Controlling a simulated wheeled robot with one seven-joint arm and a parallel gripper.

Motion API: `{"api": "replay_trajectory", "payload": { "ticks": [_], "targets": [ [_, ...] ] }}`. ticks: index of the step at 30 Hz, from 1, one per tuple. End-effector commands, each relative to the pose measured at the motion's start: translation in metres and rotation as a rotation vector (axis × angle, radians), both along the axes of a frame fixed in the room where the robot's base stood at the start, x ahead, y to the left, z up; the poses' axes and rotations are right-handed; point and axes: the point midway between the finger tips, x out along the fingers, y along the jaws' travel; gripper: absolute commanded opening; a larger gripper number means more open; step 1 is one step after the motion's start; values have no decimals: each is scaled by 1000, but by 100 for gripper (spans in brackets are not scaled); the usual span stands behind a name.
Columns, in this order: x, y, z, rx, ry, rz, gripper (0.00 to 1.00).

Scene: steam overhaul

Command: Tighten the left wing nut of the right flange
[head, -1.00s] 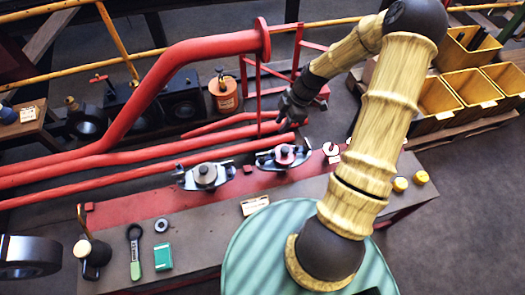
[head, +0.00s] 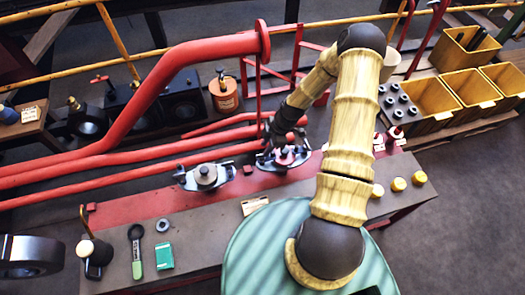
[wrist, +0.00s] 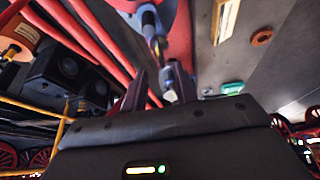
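The right flange (head: 286,158) is a grey oval fitting with a round hub, set on the red strip of the bench. Its left wing nut (head: 262,160) is small and partly hidden by my gripper in the head view. My gripper (head: 270,143) points down at the left end of this flange. In the wrist view, my two dark fingers (wrist: 159,88) stand apart, and a blue-grey stud and nut shape (wrist: 160,45) shows beyond and between them. Whether the fingers touch the nut I cannot tell.
The left flange (head: 205,176) sits close by. Red pipes (head: 120,160) run behind the flanges. On the bench lie a green-handled wrench (head: 136,252), a green box (head: 164,256) and a ring (head: 162,224). Yellow bins (head: 466,90) stand at the right.

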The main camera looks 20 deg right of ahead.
Motion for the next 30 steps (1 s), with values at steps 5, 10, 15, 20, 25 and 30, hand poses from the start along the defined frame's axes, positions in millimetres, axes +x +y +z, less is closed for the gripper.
{"api": "replay_trajectory", "payload": {
  "ticks": [5, 10, 15, 20, 25, 30],
  "targets": [
    [0, 11, -25, 1, 3, 1, 29],
    [1, 16, -39, 0, 1, 0, 29],
    [1, 17, -41, -1, 1, 1, 29],
    [1, 18, -41, -1, 0, 2, 27],
    [1, 18, -41, -1, 0, 2, 0],
    [1, 17, -41, -1, 0, -1, 0]
  ]
}}
